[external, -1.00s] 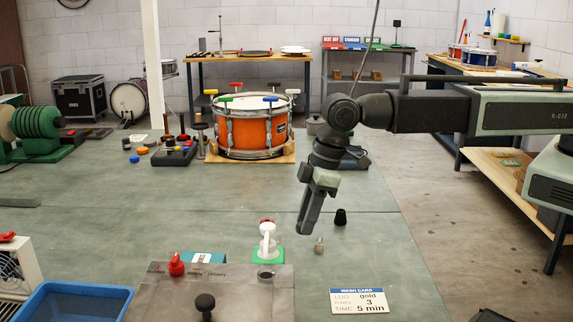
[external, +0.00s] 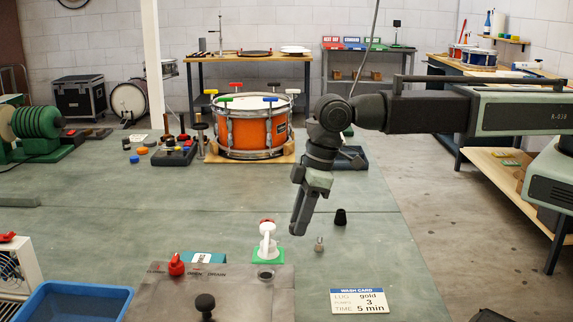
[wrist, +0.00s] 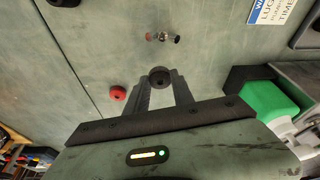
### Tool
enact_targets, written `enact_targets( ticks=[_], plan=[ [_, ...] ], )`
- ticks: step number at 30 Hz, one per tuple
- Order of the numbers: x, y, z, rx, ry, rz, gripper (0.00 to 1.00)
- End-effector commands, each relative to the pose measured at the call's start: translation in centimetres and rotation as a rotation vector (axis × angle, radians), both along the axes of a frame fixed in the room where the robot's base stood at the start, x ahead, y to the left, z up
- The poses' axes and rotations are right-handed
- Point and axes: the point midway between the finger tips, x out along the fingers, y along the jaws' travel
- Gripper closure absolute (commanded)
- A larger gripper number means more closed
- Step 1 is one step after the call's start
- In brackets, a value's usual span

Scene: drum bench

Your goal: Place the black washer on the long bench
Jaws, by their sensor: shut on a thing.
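The black washer (wrist: 159,77) is a dark ring with a small centre hole, held between the fingertips in the wrist view. My gripper (wrist: 160,88) is shut on it; in the external view my gripper (external: 299,227) points down above the bench. The washer cannot be made out in the external view. The long bench (external: 100,220) is the wide grey-green surface beneath; it also fills the wrist view (wrist: 90,35). I cannot tell the exact gap between washer and bench.
A red washer-like ring (wrist: 117,93) lies left of the fingers. A small metal fitting (external: 319,244) and a black tapered piece (external: 340,217) stand right of my gripper. The left middle bench is clear.

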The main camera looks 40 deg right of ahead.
Motion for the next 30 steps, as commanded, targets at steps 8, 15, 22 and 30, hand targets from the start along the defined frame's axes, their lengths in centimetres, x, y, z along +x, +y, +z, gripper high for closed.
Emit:
enact_targets(
  ticks=[8,15,22,30],
  plan=[
    [4.6,5.4,-0.7,0.000,0.000,0.000,1.00],
    [5.0,5.9,-0.7,0.000,0.000,0.000,1.00],
    [5.9,7.0,-3.9,0.000,0.000,0.000,1.00],
    [5.9,7.0,-4.0,0.000,0.000,0.000,1.00]
  ],
)
